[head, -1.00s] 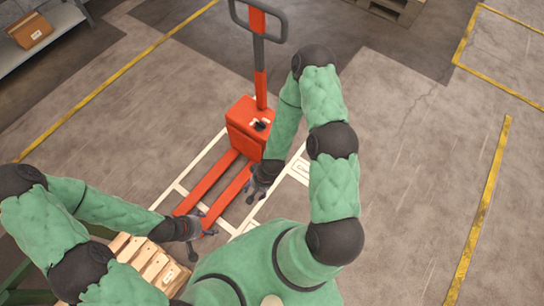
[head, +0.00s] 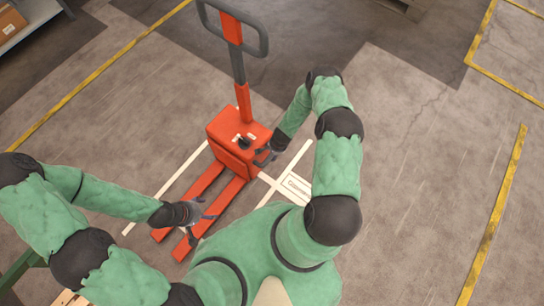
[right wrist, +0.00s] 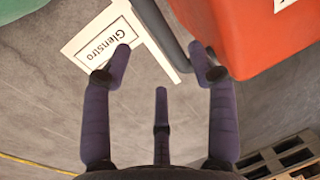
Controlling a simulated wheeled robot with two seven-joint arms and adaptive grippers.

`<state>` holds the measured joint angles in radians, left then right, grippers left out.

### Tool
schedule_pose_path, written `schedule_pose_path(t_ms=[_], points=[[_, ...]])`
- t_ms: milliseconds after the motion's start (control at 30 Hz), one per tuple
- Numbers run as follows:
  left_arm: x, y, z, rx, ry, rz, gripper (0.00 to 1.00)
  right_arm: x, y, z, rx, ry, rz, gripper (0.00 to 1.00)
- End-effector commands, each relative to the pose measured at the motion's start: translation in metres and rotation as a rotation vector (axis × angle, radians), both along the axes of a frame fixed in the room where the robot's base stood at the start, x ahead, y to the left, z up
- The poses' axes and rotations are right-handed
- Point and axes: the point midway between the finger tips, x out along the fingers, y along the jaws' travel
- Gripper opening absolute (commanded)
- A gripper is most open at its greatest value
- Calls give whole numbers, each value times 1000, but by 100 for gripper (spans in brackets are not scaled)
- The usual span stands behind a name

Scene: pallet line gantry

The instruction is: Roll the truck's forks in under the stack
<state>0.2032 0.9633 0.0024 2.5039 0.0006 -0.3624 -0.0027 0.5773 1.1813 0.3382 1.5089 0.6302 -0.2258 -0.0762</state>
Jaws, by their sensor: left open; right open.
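The red pallet truck (head: 230,150) stands in the middle of the head view, its grey handle (head: 237,55) upright at the far side. Its two red forks (head: 192,205) point to the lower left; bare floor shows around their tips. A few pale wooden slats (head: 68,298), seemingly the stack, are cut off at the bottom left edge, well apart from the fork tips. My left gripper (head: 203,217) is open over the forks. My right gripper (head: 268,155) is open beside the truck's red body, which also shows in the right wrist view (right wrist: 250,35).
White lines (head: 165,190) and a white label (head: 297,185) mark the floor around the truck. Yellow lines (head: 95,75) run left and right (head: 495,215). A shelf with a carton (head: 10,22) stands top left. The floor at right is clear. A wooden pallet (right wrist: 285,158) shows in the wrist view.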

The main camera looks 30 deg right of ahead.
Motion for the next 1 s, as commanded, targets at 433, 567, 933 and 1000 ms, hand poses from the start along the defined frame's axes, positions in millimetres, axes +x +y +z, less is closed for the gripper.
schedule_pose_path(t_ms=[433, 567, 933, 1000], points=[[0, 0, -30, 0, 0, -1, 74, 11, 4, -61, 0, 0, 0, 59], [0, 0, -30, 0, 0, -1, 74, 11, 5, -64, 1, 0, 1, 59], [0, 0, -30, 0, 0, -1, 74, 11, 5, -64, 0, 0, 0, 22], [0, 0, -30, 0, 0, -1, 74, 11, 5, -63, 0, 0, 0, 2]])
